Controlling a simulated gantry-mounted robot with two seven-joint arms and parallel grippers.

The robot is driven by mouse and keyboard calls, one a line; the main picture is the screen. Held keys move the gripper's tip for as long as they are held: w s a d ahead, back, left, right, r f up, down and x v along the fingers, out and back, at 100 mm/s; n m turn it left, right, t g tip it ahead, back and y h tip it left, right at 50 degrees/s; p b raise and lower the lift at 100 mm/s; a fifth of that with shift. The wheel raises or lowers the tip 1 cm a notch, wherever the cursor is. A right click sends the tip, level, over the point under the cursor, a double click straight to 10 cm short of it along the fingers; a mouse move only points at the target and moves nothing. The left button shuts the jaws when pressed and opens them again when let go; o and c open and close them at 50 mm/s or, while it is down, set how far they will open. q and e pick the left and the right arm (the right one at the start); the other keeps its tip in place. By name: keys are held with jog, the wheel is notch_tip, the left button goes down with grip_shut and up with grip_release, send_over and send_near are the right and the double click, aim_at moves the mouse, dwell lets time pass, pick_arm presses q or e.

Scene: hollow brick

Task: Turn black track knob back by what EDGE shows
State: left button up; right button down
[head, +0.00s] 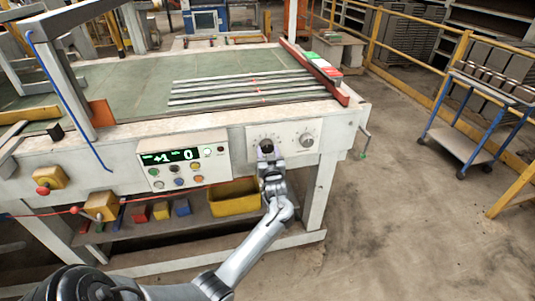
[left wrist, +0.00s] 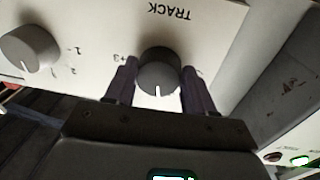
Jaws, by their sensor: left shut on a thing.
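The black TRACK knob (head: 266,145) sits on the white panel at the front of the table. In the left wrist view the black knob (left wrist: 158,70) is between the two dark fingers of my left gripper (left wrist: 159,82), which is shut on it. The TRACK label appears upside down there, and the knob's white mark points down in that picture, away from the label. In the head view my left gripper (head: 268,160) reaches up to the knob from below. The display (head: 171,156) reads "+1" and "0" in large characters; its small labels are unreadable. My right gripper is out of view.
A grey knob (head: 306,139) stands beside the black one; it also shows in the left wrist view (left wrist: 30,48). Several buttons lie under the display. A yellow bin (head: 234,198) is on the shelf below. Metal strips (head: 240,87) lie on the green tabletop.

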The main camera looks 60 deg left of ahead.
pick_arm(q)
jog(key=shift+w+f+n+b, duration=0.1)
jog(key=shift+n+b, duration=0.4)
jog(key=shift+n, duration=1.3)
jog(key=o, duration=1)
jog(key=shift+o, duration=0.2)
jog(key=shift+d, duration=0.15)
jog(key=shift+d, duration=0.25)
jog(key=p+v, duration=0.2)
jog(key=v, duration=0.8)
jog(key=shift+f, duration=0.15)
